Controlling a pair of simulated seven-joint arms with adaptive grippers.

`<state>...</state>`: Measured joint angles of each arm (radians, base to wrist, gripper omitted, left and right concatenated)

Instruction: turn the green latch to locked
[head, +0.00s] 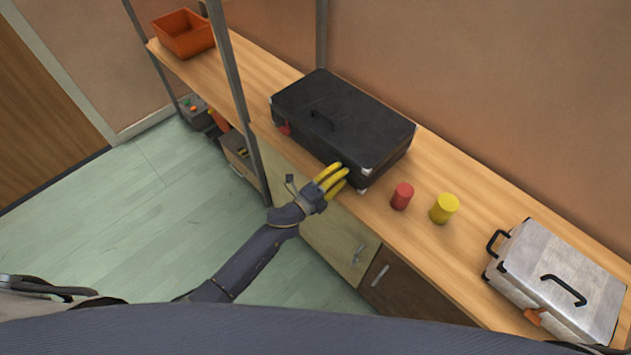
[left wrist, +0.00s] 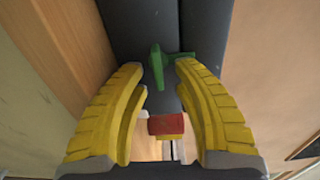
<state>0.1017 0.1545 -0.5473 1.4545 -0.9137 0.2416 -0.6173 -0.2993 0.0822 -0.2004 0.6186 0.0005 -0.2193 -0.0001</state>
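The black case (head: 335,115) lies on the wooden counter. In the left wrist view its dark side (left wrist: 205,35) fills the top middle. The green latch (left wrist: 156,66) sits on that side, with a tall part and a short arm pointing right toward a fingertip. My left gripper (head: 341,177) is at the right front corner of the case, its yellow fingers spread. In the left wrist view the fingertips are on either side of the latch; I cannot tell whether they touch it. The latch is hidden in the head view. My right gripper is not in view.
A red cylinder (head: 402,196) and a yellow cylinder (head: 444,208) stand on the counter (head: 440,160) right of the case. A silver case (head: 560,280) is farther right. An orange bin (head: 184,33) is at the far left. A metal post (head: 232,80) rises left of the black case.

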